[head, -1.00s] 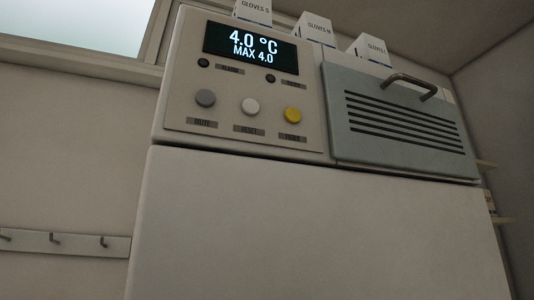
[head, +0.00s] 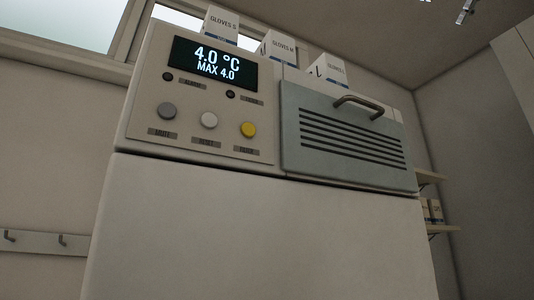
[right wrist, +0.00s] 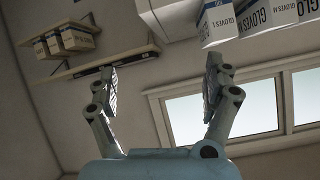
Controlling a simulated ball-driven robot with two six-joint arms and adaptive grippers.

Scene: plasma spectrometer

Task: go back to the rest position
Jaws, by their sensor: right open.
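My right gripper (right wrist: 162,80) shows in the right wrist view with its two fingers spread wide apart and nothing between them. It is in free air, with a wall and window behind it. No gripper shows in the head view, and my left gripper is in neither view. The head view shows a tall white cabinet unit (head: 260,235) with a display (head: 213,64) reading 4.0 °C and MAX 4.0. Below the display are a grey button (head: 167,111), a white button (head: 209,120) and a yellow button (head: 248,130).
A grey louvred panel (head: 348,170) with a handle (head: 358,102) is on the cabinet's right. Glove boxes (head: 280,48) stand on top. A hook rail (head: 45,243) is at left.

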